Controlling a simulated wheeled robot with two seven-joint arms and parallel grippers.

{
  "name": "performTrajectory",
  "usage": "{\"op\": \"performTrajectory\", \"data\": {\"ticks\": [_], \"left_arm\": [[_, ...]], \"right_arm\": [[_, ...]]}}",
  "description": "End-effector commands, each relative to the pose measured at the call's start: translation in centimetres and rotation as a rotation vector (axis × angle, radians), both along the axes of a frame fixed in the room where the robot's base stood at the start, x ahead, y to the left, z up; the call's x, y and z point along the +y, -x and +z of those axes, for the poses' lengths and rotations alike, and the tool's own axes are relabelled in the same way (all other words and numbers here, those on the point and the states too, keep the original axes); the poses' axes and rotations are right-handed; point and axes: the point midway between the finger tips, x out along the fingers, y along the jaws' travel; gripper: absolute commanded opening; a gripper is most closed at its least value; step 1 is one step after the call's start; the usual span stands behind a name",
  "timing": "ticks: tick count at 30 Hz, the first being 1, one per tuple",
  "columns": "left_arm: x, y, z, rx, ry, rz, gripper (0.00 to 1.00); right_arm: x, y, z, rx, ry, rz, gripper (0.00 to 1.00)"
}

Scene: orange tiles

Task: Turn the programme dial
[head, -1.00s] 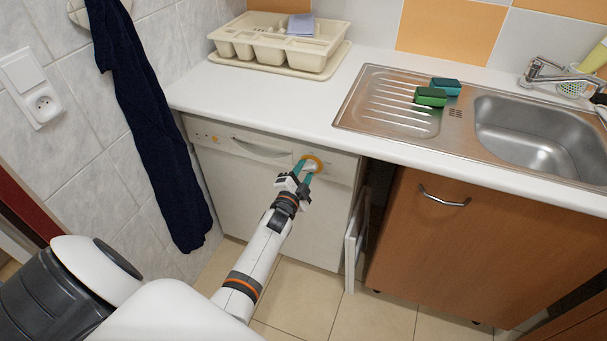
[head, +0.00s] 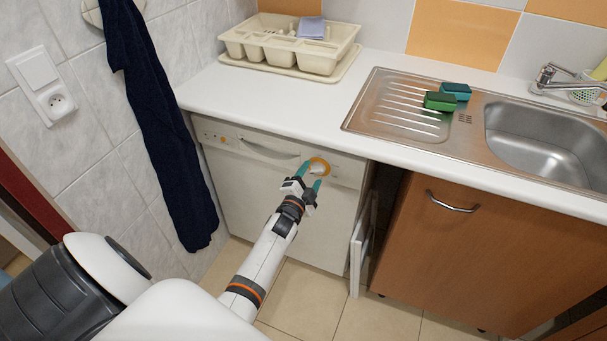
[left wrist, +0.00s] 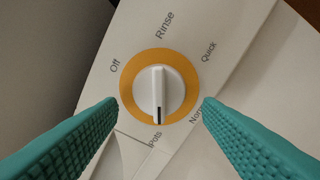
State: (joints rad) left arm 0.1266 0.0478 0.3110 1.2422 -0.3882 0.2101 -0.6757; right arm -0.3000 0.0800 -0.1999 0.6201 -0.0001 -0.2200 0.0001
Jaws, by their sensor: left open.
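The programme dial (head: 319,167) is a round white knob on an orange ring, on the front panel of the white dishwasher (head: 243,200). In the left wrist view the dial (left wrist: 158,90) is face-on, with Off, Rinse, Quick, Normal and Pots printed around it. The dark mark on its raised grip is at the lower end, toward Pots. My left gripper (head: 310,177) is open, its teal fingers pointing at the dial. In the left wrist view the fingertips are on either side of the dial, with no clear contact seen. My right gripper is not in view.
The white worktop (head: 250,97) overhangs the panel above the dial. A steel sink (head: 545,143) with green sponges (head: 440,101) is at the right. A dish rack (head: 290,45) stands at the back. A dark towel (head: 160,130) hangs at the left.

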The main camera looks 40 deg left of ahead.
Motion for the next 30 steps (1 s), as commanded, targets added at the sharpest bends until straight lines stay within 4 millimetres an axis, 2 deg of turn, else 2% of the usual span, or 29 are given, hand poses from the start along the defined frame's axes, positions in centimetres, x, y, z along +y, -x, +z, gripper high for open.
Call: {"op": "performTrajectory", "data": {"ticks": [9,15,21,30], "left_arm": [[-1.5,6.4,-0.1,0.003,0.001,-0.001,0.6],[-2.3,9.6,-0.1,0.002,0.001,0.0,0.6],[-2.6,10.9,0.0,0.001,0.0,0.0,0.6],[-2.6,10.9,0.0,0.001,0.0,0.0,0.6]], "right_arm": [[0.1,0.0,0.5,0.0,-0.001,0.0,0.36],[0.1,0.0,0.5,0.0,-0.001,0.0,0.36],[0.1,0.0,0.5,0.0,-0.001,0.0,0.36],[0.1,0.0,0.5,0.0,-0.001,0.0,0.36]]}}
